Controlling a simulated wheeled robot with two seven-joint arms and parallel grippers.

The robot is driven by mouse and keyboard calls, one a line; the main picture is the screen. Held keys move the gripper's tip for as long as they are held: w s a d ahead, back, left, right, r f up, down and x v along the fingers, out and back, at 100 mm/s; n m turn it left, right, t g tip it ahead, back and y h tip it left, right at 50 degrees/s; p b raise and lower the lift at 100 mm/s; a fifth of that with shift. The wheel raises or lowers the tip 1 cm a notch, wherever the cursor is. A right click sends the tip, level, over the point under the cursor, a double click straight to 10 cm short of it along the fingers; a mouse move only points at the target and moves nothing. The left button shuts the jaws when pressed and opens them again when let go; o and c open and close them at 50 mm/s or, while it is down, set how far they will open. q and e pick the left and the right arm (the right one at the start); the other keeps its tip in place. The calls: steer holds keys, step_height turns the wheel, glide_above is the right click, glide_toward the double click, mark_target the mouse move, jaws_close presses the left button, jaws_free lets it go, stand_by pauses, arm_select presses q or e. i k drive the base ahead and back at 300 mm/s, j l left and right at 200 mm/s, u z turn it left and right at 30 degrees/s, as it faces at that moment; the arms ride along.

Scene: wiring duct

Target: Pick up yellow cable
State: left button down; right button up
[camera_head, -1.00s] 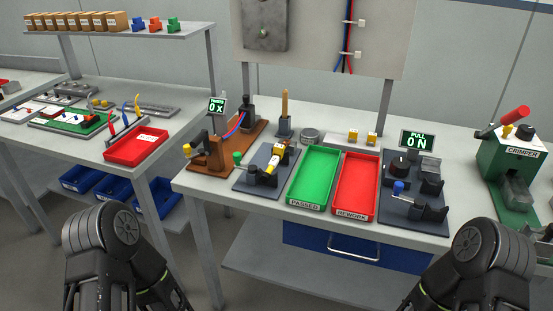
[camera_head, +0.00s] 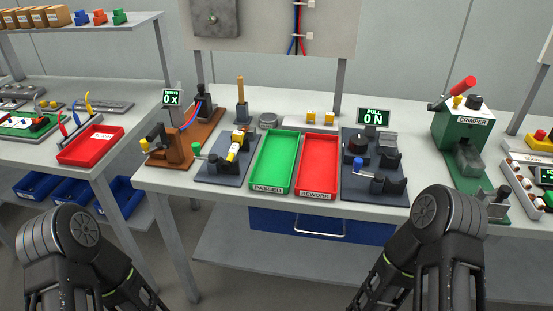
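A thin curved yellow cable (camera_head: 88,104) stands up at the far left, on the left bench. It stands in a grey holder beside a blue cable (camera_head: 75,116) and a red cable (camera_head: 63,128), just behind a red tray (camera_head: 91,146). Its lower end is hard to make out. A yellow piece (camera_head: 235,148) also sits in a dark fixture on the middle bench; I cannot tell whether it is a cable. Only black links of my two arms show along the bottom edge, well in front of the benches. Both grippers are out of view.
The middle bench holds a green PASSED tray (camera_head: 274,163), a red REWORK tray (camera_head: 319,166), a pull tester (camera_head: 374,172) and a green crimper (camera_head: 462,140). A gap of floor separates the two benches at the front. Blue bins (camera_head: 72,189) sit under the left bench.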

mark_target(226, 165)
steer(key=z, duration=0.9)
steer(key=j+z, duration=0.45)
steer(key=k+j+z, duration=0.1)
steer(key=j+z, duration=0.3)
steer(key=k+j+z, duration=0.15)
steer(key=j+z, duration=0.3)
steer(key=k+j, duration=0.25)
steer(key=j, duration=0.15)
steer(key=k+j+z, duration=0.15)
steer(key=j, duration=0.3)
steer(key=k, duration=0.1)
